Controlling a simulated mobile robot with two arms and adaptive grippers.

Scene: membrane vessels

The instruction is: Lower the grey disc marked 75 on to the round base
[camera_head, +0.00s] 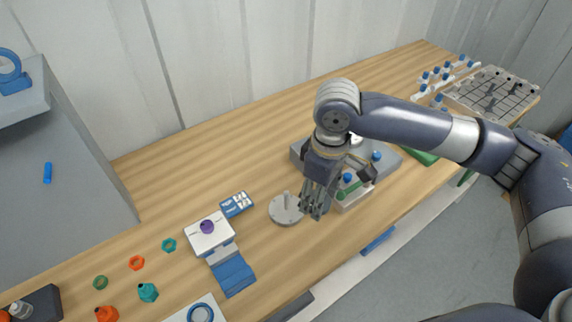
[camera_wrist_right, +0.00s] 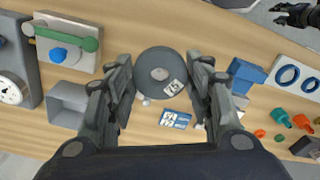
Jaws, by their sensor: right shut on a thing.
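The dark grey disc marked 75 (camera_wrist_right: 152,61) lies face-on between my right fingertips in the right wrist view. My right gripper (camera_wrist_right: 162,72) is shut on its rim. In the head view my right gripper (camera_head: 316,208) points down just right of the round base (camera_head: 279,215), a light grey disc with an upright post, on the table. The held disc cannot be made out there. In the wrist view the base is mostly hidden; a small pale knob at the disc's edge may be its post. My left gripper (camera_wrist_right: 281,14) shows small at the wrist view's top right, its fingers apart.
A blue and white packet (camera_head: 237,204) and a white block with a purple knob (camera_head: 208,233) lie left of the base. An open grey box (camera_wrist_right: 70,105) and a box with a green bar (camera_wrist_right: 67,43) stand close to my right gripper. Coloured nuts lie farther left.

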